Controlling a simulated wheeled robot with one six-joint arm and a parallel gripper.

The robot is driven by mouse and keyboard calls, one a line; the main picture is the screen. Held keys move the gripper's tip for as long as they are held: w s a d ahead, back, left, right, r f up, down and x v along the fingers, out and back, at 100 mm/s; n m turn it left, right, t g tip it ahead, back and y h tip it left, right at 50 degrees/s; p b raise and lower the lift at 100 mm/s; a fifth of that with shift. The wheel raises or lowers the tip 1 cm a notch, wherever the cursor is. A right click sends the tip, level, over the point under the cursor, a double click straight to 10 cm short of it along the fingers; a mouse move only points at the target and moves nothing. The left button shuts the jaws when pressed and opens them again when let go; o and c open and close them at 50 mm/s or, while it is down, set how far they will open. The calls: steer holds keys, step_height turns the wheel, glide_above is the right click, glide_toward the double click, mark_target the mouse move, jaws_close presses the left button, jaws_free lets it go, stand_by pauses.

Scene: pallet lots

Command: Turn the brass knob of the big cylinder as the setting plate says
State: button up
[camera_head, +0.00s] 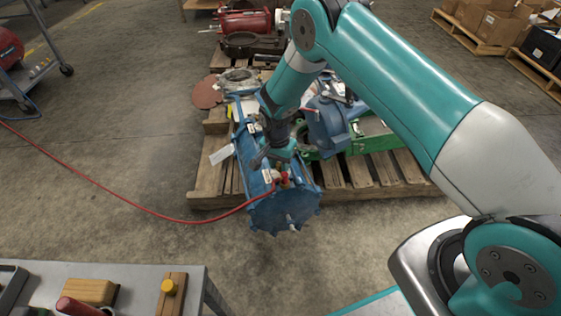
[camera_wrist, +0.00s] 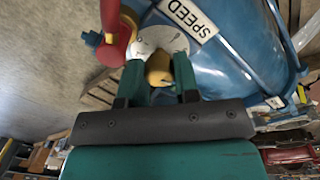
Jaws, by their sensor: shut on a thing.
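The big blue cylinder (camera_head: 283,208) lies on the near edge of a wooden pallet, its end facing me. My gripper (camera_head: 275,172) is above its near end. In the wrist view my gripper (camera_wrist: 159,68) is shut on the brass knob (camera_wrist: 159,73), one teal finger on each side. A pale round dial (camera_wrist: 158,40) with dark marks sits behind the knob. A white label reading SPEED (camera_wrist: 186,17) is on the blue body beside it. A white plate (camera_head: 222,155) is at the cylinder's left side; its text is too small to read. The knob's pointer direction cannot be told.
A red fitting (camera_wrist: 112,38) stands close to my left finger in the wrist view. A red hose (camera_head: 150,212) runs from the cylinder across the floor. A grey workbench (camera_head: 190,280) is at lower left. Other machine parts crowd the pallet (camera_head: 207,180) behind.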

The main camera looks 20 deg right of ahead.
steer(key=shift+m, duration=0.3)
steer(key=o, duration=0.9)
steer(key=r+p, duration=0.1)
steer(key=r, duration=0.4)
steer(key=r+p, duration=0.2)
steer(key=r, duration=0.4)
steer(key=w+a+r+p, duration=0.1)
steer(key=r, duration=0.5)
steer(key=shift+r, duration=0.2)
